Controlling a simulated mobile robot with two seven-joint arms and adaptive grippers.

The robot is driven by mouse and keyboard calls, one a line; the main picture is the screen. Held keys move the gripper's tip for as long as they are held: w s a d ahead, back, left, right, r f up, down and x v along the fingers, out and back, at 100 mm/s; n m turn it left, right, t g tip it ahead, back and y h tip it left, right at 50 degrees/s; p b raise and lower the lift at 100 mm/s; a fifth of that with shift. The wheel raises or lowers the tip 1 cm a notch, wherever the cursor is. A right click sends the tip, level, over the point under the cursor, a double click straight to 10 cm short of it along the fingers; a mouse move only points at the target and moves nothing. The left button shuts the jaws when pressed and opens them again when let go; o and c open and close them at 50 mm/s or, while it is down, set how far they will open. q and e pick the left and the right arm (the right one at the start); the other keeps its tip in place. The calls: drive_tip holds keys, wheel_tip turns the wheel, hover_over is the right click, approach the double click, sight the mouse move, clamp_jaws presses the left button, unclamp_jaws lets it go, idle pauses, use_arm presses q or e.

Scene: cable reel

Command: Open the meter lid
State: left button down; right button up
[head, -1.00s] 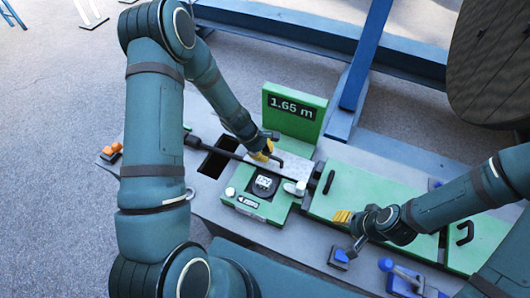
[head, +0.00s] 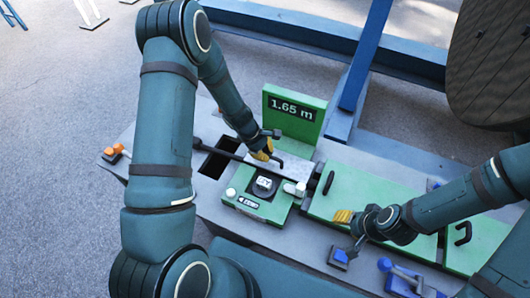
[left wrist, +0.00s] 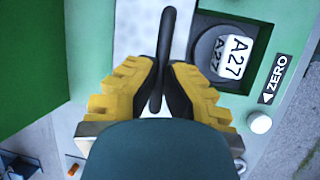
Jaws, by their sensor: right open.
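The green meter housing (head: 247,206) stands on the grey bench, with a dark round dial (head: 264,186) and a pale knob (head: 294,188) on top. I cannot tell which part is its lid. A green display panel (head: 294,115) reading 1.65 m stands behind. My left gripper (head: 265,154) is over the pale metal strip behind the dial. In the left wrist view its yellow fingers (left wrist: 160,80) are closed around a black cable-like bar (left wrist: 167,35), whose rounded end sticks out past them. My right gripper (head: 343,216) is open and empty over the front edge of the long green cover.
The long green cover (head: 365,195) with a black handle (head: 328,182) lies right of the meter. A rectangular dark opening (head: 215,160) is at the left. Blue controls (head: 340,257) line the bench front and an orange switch (head: 113,151) its left end. A large reel (head: 500,60) stands behind.

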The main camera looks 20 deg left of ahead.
use_arm(q)
drive_tip(key=shift+w+r, duration=0.15)
drive_tip(key=shift+w+d+r+g+p, duration=0.1)
drive_tip(key=shift+w+r+g+p, duration=0.25)
drive_tip(key=shift+g+p, duration=0.3)
drive_tip(key=shift+w+r+g, duration=0.2)
drive_tip(key=shift+w+g, duration=0.25)
drive_tip(key=shift+g, duration=0.2)
drive_tip(key=shift+w+r+n+g, duration=0.15)
drive_tip(key=shift+w+n+g, duration=0.15)
drive_tip(key=shift+w+g, duration=0.25)
drive_tip(key=shift+w+r+n+g, duration=0.15)
drive_tip(key=shift+w+g, duration=0.15)
drive_tip(key=shift+g, duration=0.3)
drive_tip(key=shift+w+r+n+g, duration=0.15)
drive_tip(key=shift+w+g, duration=0.15)
drive_tip(key=shift+g, duration=0.25)
drive_tip(key=c, duration=1)
unclamp_jaws()
drive_tip(key=shift+w, duration=0.15)
